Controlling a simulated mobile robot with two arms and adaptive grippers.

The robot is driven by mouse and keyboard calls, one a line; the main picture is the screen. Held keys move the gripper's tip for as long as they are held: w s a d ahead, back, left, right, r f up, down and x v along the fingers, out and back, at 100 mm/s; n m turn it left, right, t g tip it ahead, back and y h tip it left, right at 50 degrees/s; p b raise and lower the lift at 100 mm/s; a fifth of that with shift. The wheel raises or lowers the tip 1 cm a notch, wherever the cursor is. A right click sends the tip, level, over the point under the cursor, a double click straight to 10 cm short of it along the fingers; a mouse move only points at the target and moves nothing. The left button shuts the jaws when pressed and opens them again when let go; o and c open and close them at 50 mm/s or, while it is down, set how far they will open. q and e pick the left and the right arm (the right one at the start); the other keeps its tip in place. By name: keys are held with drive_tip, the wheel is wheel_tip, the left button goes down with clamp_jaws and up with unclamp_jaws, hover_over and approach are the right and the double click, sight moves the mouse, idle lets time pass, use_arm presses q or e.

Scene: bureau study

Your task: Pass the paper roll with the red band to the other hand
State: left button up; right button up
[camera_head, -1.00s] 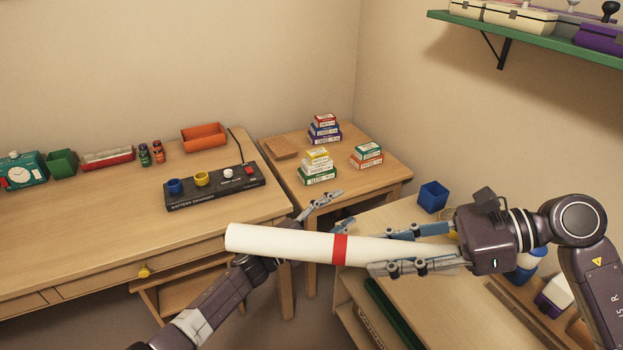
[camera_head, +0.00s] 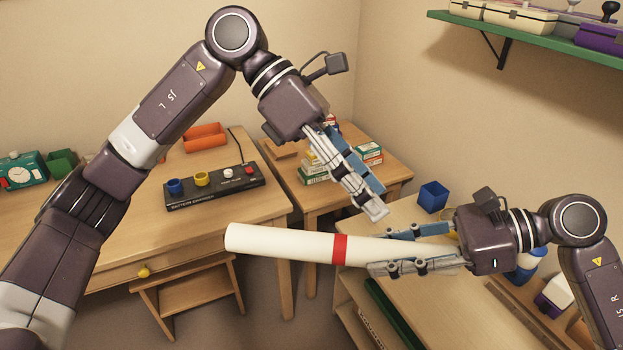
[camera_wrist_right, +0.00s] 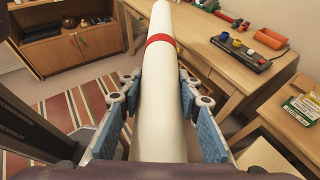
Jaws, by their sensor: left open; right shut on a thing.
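The white paper roll (camera_head: 290,242) with a red band (camera_head: 340,249) lies nearly level in the air in the head view. My right gripper (camera_head: 385,250) is shut on its right part, and the banded part and long left end stick out beyond the fingers. The right wrist view shows the roll (camera_wrist_right: 162,95) between both fingers, the red band farther out. My left gripper (camera_head: 365,196) is open and empty, above the roll and pointing down to the right. It is apart from the roll.
A long desk (camera_head: 215,232) holds a battery charger (camera_head: 215,186) and an orange bin (camera_head: 204,137). A small table behind my left gripper carries stacked small boxes (camera_head: 313,172). A blue cup (camera_head: 433,196) stands on the right-hand table. A green shelf (camera_head: 540,42) is at upper right.

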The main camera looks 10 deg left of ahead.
sight(340, 240)
use_arm(q)
drive_tip(key=a+t+y, duration=0.1)
drive_tip(key=a, duration=0.1)
drive_tip(key=a+m+t+y, duration=0.1)
drive_tip(key=a+y, duration=0.1)
drive_tip(key=a, duration=0.1)
drive_tip(key=s+a+t+y, duration=0.1)
drive_tip(key=a+y, duration=0.1)
drive_tip(key=shift+a+m, duration=0.2)
drive_tip(key=shift+m, duration=0.1)
drive_tip(key=x, duration=1.1)
drive_tip(key=shift+d+f, duration=0.1)
drive_tip(key=shift+d, duration=0.05)
drive_tip(key=c, duration=1.2)
drive_tip(key=shift+c, duration=0.2)
use_arm(e)
drive_tip(key=o, duration=1.2)
drive_tip(key=shift+o, duration=0.2)
